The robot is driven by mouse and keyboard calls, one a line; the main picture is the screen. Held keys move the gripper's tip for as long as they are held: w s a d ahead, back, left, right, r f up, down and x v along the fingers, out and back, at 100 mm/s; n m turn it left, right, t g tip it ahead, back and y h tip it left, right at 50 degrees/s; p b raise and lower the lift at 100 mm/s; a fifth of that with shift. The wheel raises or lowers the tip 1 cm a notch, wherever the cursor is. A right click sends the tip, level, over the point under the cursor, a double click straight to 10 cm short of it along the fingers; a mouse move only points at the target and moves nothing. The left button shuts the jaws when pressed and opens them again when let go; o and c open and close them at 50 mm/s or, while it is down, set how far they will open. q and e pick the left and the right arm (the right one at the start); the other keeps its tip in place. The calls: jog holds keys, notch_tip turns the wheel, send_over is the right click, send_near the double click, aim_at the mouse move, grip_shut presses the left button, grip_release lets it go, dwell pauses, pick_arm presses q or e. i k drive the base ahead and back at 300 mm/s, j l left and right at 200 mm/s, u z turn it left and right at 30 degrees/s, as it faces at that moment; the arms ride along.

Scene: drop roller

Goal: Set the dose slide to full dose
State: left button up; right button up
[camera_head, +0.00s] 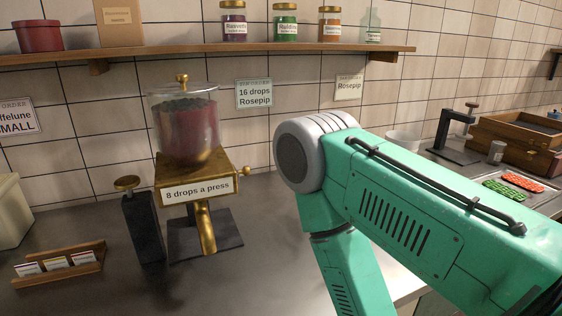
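The drop dispenser stands on the grey counter, left of centre. It has a glass hopper (184,125) with dark red contents and a brass body (195,163). Its front label (198,191) reads "8 drops a press", and a brass spout (206,228) points down below it. A small brass knob (247,171) sticks out at the right side of the body; it looks like the dose slide's end, but the slide itself is not clear. My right arm comes in from the right and bends down out of the picture; its gripper is not in view. My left gripper is not in view.
A black post with a brass knob (127,183) stands left of the dispenser. A wooden card rack (60,265) lies front left. A shelf (130,54) with jars hangs above. A black stand (452,140) and wooden trays (520,125) are at right. The counter front is clear.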

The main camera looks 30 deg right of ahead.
aim_at(246, 171)
jog(key=l+u, duration=0.1)
jog(key=l, duration=0.65)
jog(key=k+l+u, duration=0.1)
jog(key=l, duration=0.65)
jog(key=k, duration=0.05)
